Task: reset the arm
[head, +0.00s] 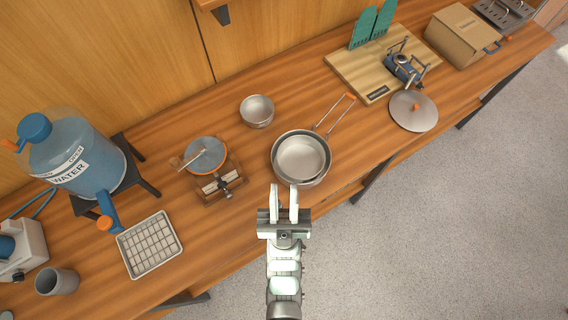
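My gripper (284,203) is at the lower middle of the head view, its two pale fingers pointing up the picture toward the table. The fingers stand apart with a gap between them, and nothing shows in the gap. The fingertips appear just below the near rim of a metal pan (301,159); I cannot tell whether they touch it or are above it. My arm reaches up from the bottom edge of the view.
On the wooden table (230,240) stand a water jug (90,175) on a black stand, a drying tray (150,245), a grey cup (57,282), a small stove (208,160), a metal bowl (257,111), a lid (413,111), a cutting board (350,72) and a cardboard box (462,36).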

